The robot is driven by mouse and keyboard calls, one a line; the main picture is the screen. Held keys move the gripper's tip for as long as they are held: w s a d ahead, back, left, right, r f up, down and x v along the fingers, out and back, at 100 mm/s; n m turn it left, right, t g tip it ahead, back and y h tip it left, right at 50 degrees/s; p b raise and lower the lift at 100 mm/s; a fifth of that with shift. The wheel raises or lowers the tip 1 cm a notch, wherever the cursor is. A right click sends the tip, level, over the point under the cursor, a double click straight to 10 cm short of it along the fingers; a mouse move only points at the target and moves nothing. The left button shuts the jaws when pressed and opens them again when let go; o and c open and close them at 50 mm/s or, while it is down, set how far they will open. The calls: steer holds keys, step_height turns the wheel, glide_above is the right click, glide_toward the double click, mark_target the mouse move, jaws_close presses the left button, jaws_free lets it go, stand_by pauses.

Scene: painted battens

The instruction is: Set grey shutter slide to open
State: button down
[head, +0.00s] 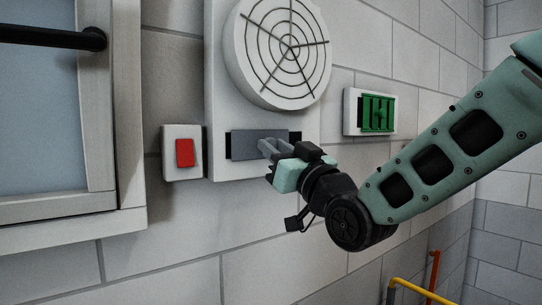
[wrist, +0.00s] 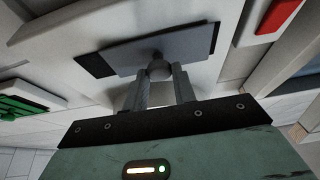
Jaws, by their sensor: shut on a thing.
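The grey shutter slide (head: 250,141) is a flat plate in a dark horizontal slot, on a pale panel (head: 220,95) below a round fan grille (head: 278,50). More dark slot shows at the plate's right end than at its left in the head view. My gripper (head: 268,148) reaches in from the right and is shut on the slide's knob. In the wrist view the slide (wrist: 125,53) lies ahead, and the two fingers of my gripper (wrist: 159,76) close on its round knob (wrist: 158,68). The fingers partly hide the knob.
A red rocker switch (head: 185,153) is left of the panel; a green slatted unit (head: 377,113) is to the right. A framed window or door with a black handle (head: 60,36) stands at far left. Yellow (head: 420,290) and orange (head: 434,270) pipes are at lower right.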

mark_target(283, 138)
steer(key=w+d+b, duration=0.2)
steer(key=d+b, duration=0.1)
steer(key=d, duration=0.1)
steer(key=shift+w+d, duration=0.1)
steer(key=shift+w, duration=0.3)
steer(key=c, duration=1.1)
jaws_free()
steer(key=shift+w+d, duration=0.1)
steer(key=shift+d, duration=0.05)
steer(key=shift+c, duration=0.2)
steer(key=shift+s+f, duration=0.2)
steer(key=shift+s, duration=0.1)
steer(key=b+v, duration=0.8)
steer(key=v, duration=0.8)
steer(key=shift+s+d, duration=0.25)
steer(key=shift+s, duration=0.05)
steer(key=shift+f, duration=0.1)
